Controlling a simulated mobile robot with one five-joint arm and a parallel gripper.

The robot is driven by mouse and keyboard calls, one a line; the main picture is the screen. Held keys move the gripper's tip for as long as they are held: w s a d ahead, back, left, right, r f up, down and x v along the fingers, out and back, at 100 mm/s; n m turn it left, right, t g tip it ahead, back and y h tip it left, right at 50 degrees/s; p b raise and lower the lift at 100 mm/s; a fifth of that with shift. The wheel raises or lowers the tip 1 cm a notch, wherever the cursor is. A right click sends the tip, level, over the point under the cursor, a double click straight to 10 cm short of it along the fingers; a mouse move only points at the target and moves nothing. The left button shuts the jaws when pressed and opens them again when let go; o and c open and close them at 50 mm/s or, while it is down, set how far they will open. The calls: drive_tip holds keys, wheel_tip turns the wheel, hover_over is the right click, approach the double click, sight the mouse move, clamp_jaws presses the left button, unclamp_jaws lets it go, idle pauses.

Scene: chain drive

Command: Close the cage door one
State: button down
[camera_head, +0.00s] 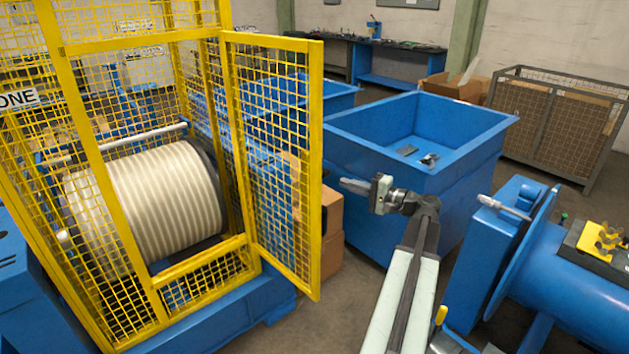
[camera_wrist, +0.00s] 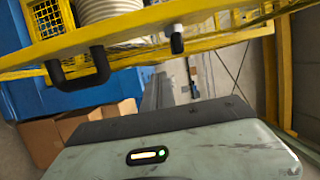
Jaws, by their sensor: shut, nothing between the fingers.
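The yellow mesh cage door (camera_head: 316,170) stands open, swung out from the cage front, in the head view. Its yellow frame also crosses the upper part of the wrist view (camera_wrist: 130,55), with a black U-shaped handle (camera_wrist: 80,72) on it. My gripper (camera_head: 344,183) is shut and empty, pointing left, just right of the door's free edge in the picture. I cannot tell whether it touches the door. My gripper's fingers show beyond its body in the wrist view (camera_wrist: 158,88). The cage (camera_head: 85,130) holds a large ribbed drum (camera_head: 150,200).
A blue open bin (camera_head: 360,130) stands behind my gripper, with brown boxes (camera_head: 332,220) beside the door. A blue machine (camera_head: 570,270) is at the right. A grey mesh crate (camera_head: 550,125) stands at the back right. Some bare floor shows below the door's free edge.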

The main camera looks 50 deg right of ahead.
drive_tip(key=shift+w+a, duration=1.05)
drive_tip(key=shift+w, duration=0.6)
drive_tip(key=shift+w+a, duration=1.1)
drive_tip(key=shift+w, duration=0.55)
drive_tip(key=shift+w+a, duration=1.05)
drive_tip(key=shift+w, duration=0.6)
drive_tip(key=shift+a+f, duration=0.1)
